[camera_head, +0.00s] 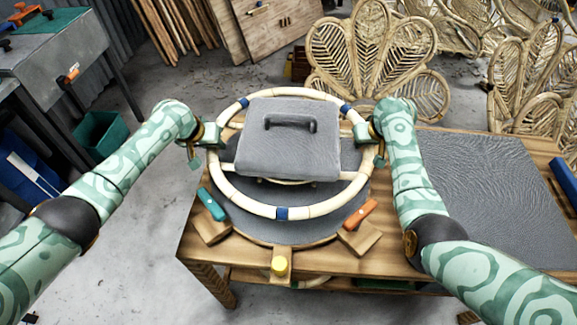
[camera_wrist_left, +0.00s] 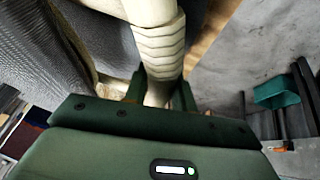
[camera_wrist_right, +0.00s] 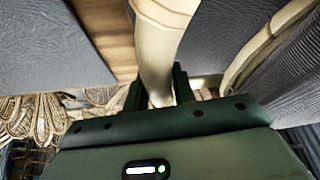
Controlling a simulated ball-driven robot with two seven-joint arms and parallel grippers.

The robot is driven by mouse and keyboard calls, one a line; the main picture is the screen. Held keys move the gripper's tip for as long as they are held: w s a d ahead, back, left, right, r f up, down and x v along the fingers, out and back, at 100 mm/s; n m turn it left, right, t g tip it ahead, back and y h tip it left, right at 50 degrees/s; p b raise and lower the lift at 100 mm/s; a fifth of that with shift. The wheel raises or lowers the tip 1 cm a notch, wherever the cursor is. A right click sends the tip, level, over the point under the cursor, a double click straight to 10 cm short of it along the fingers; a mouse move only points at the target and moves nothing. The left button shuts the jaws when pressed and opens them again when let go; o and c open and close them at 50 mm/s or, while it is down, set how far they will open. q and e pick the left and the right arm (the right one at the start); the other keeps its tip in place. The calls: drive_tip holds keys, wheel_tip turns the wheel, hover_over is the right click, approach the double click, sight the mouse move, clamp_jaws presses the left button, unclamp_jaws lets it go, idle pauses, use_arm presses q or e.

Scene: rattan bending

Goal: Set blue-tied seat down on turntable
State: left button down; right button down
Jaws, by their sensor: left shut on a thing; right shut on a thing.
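The blue-tied seat is a round pale rattan ring (camera_head: 323,208) with blue ties, crossed by pale rods. A grey square pad (camera_head: 262,150) with a dark handle appears within the ring. My left gripper (camera_head: 216,135) is shut on the ring's left side; the ring also shows between its fingers in the left wrist view (camera_wrist_left: 160,50). My right gripper (camera_head: 367,133) is shut on the ring's right side, also seen in the right wrist view (camera_wrist_right: 158,45). The grey round turntable (camera_head: 250,226) lies under the ring, mostly hidden; I cannot tell the gap between them.
A teal-handled tool (camera_head: 211,204) and an orange-handled tool (camera_head: 361,214) sit on wooden blocks at the turntable's front. A dark grey mat (camera_head: 490,190) covers the table's right. Rattan chair backs (camera_head: 370,55) stand behind.

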use_arm(q)
drive_tip(key=shift+a+f, duration=0.1)
drive_tip(key=shift+f, duration=0.2)
use_arm(e)
drive_tip(key=shift+d+f, duration=0.15)
drive_tip(key=shift+f, duration=0.2)
drive_tip(key=shift+w, duration=0.1)
use_arm(q)
drive_tip(key=shift+f, duration=0.1)
